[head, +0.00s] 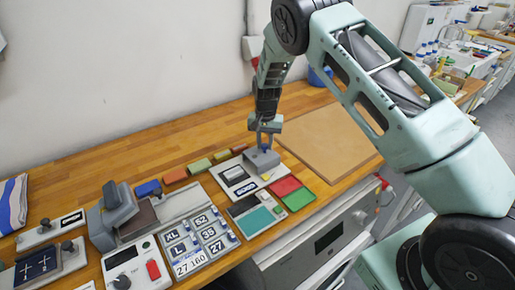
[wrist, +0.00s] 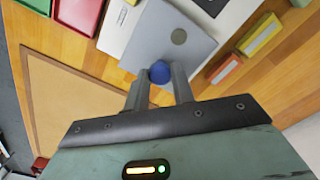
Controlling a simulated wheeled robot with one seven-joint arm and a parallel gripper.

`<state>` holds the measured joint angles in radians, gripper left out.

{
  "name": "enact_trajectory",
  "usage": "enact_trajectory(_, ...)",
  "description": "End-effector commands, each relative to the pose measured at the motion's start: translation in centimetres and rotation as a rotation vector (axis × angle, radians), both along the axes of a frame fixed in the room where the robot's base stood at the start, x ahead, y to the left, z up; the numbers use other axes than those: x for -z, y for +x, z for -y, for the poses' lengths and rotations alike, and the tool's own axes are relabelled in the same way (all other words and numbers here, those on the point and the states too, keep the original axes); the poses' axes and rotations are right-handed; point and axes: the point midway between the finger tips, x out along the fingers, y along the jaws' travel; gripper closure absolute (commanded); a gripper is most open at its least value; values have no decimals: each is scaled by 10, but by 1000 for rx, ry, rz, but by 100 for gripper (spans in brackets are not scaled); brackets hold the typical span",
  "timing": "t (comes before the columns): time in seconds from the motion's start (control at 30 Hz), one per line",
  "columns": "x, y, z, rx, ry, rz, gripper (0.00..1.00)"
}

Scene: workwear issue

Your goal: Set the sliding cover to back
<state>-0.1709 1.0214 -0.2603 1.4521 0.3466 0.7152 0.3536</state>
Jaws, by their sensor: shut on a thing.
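The sliding cover (head: 262,161) is a grey box-like piece on a white panel (head: 228,176) near the middle of the bench. In the wrist view the cover (wrist: 165,35) shows a flat grey face with a round dark spot and a blue knob (wrist: 159,71). My gripper (head: 265,146) reaches down onto the cover from above. In the wrist view its two fingers (wrist: 158,85) are shut on the blue knob. The fingers partly hide the knob and the cover's near edge.
Red and green trays (head: 292,193) lie just in front of the panel. Several coloured blocks (head: 199,166) line up to its left. A brown board (head: 325,140) lies flat to its right. A size-number panel (head: 201,240) and a grey device (head: 115,217) stand farther left.

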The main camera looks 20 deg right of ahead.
Motion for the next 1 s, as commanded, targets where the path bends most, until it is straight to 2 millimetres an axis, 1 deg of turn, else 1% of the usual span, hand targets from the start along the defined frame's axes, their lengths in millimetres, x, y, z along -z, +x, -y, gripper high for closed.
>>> enact_trajectory(0.03, -2, 1, 4, 1, -5, 5, 100)
enact_trajectory(0.2, -2, 2, 5, 3, -6, 6, 100)
enact_trajectory(0.23, -2, 2, 5, 3, -7, 6, 67)
enact_trajectory(0.27, -2, 2, 5, 3, -7, 6, 59)
enact_trajectory(0.3, -2, 2, 5, 3, -7, 5, 53)
enact_trajectory(0.57, -1, 1, 3, 2, -4, 3, 53)
enact_trajectory(0.67, -5, 1, 3, 2, -4, 4, 53)
enact_trajectory(0.77, -17, 2, 3, 2, -4, 6, 53)
enact_trajectory(0.87, -35, 2, 3, 1, -4, 7, 53)
enact_trajectory(1.0, -68, 2, 3, 2, -3, 9, 53)
